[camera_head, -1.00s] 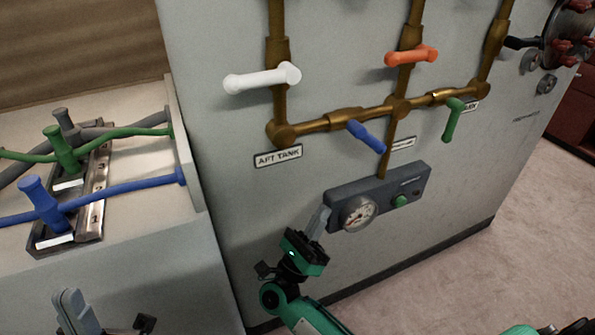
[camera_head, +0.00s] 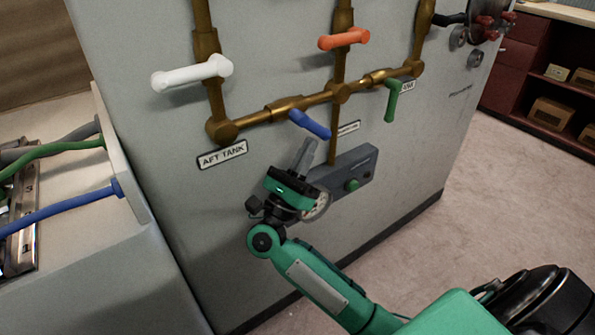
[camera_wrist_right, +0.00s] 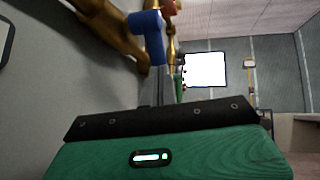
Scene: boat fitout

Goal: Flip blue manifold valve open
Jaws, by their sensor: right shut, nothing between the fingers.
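The blue valve handle (camera_head: 309,124) sits on the brass manifold (camera_head: 270,114) on the grey panel in the head view, slanting down to the right. It also shows in the right wrist view (camera_wrist_right: 148,32), just beyond the fingers. My right gripper (camera_head: 306,146) is shut and empty, its fingertips just below the blue handle. I cannot tell whether they touch it. My left gripper is not in view.
A white handle (camera_head: 192,74), an orange handle (camera_head: 344,38) and a green handle (camera_head: 392,98) are on the same pipework. Open floor lies to the right.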

